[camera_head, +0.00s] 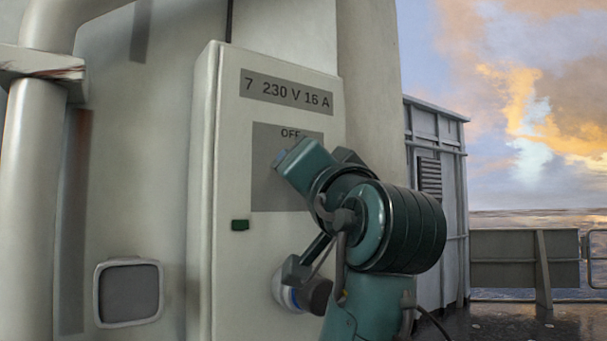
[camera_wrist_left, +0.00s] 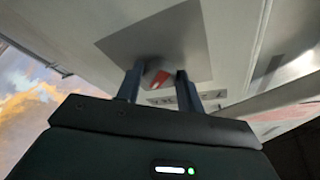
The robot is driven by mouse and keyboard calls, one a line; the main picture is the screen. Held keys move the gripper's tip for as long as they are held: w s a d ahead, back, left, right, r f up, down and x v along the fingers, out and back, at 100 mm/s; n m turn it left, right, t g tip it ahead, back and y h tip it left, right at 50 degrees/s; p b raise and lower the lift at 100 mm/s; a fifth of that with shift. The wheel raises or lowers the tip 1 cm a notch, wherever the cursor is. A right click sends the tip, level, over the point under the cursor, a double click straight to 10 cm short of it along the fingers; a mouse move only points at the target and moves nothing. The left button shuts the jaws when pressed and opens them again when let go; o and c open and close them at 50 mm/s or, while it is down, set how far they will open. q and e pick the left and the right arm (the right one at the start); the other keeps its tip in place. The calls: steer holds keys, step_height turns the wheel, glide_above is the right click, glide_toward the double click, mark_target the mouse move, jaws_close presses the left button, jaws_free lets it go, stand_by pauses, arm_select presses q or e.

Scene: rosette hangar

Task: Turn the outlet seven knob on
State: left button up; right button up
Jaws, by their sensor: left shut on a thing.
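The outlet seven box (camera_head: 203,230) is a tall pale cabinet marked "7 230 V 16 A". A grey plate (camera_head: 267,190) on its front carries the word "OFF" at the top. In the head view my teal arm covers the knob and my fingertips. In the left wrist view my left gripper (camera_wrist_left: 158,86) has a finger on each side of the knob (camera_wrist_left: 157,77) and is shut on it. The knob is grey with a red mark, in front of the grey plate (camera_wrist_left: 195,45). Its exact pointing direction is hard to tell. My right gripper is not in view.
A round blue and white socket (camera_head: 285,290) is below, partly behind my arm. A thick pipe (camera_head: 20,190) stands at left. Railings and open deck lie at right.

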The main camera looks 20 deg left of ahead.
arm_select(q)
steer(key=shift+s+a+r+m+g+h+p, duration=0.15)
steer(key=shift+m+h+p, duration=0.45)
steer(key=shift+m, duration=0.95)
steer(key=shift+d+r+m+g+h+p, duration=0.1)
steer(key=shift+m+h+p, duration=0.5)
steer(key=shift+m, duration=0.9)
steer(key=shift+s+a+r+m+g+h+p, duration=0.15)
steer(key=shift+m+h+p, duration=0.45)
steer(key=shift+m, duration=0.95)
steer(key=shift+w+d+m, duration=0.1)
steer(key=shift+m, duration=0.2)
steer(key=o, duration=1)
steer(key=shift+f, duration=0.1)
